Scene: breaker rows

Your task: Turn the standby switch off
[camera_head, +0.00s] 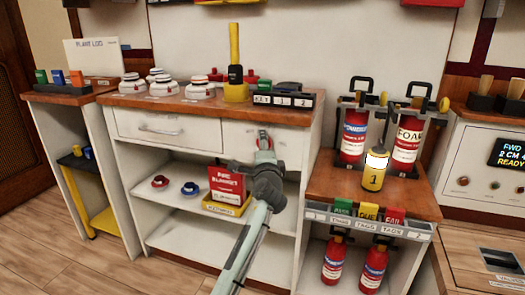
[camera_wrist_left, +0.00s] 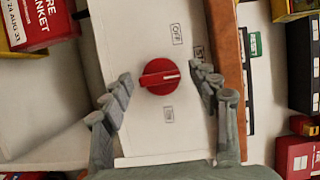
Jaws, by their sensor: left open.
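A red rotary switch (camera_wrist_left: 159,77) with a white pointer line sits on a pale panel in the left wrist view. Its pointer faces right in that picture. An OFF label (camera_wrist_left: 176,34) is above and right of the knob, and a smaller label (camera_wrist_left: 168,114) is below it. Another label (camera_wrist_left: 198,52), starting with ST, is partly hidden by a finger. My left gripper (camera_wrist_left: 161,80) is open, with one finger on each side of the knob, apart from it. In the head view my left gripper (camera_head: 264,154) is at the cabinet front and mostly hides the switch.
A red box (camera_head: 227,185) stands on the shelf left of my arm. Red extinguishers (camera_head: 354,135) stand to the right.

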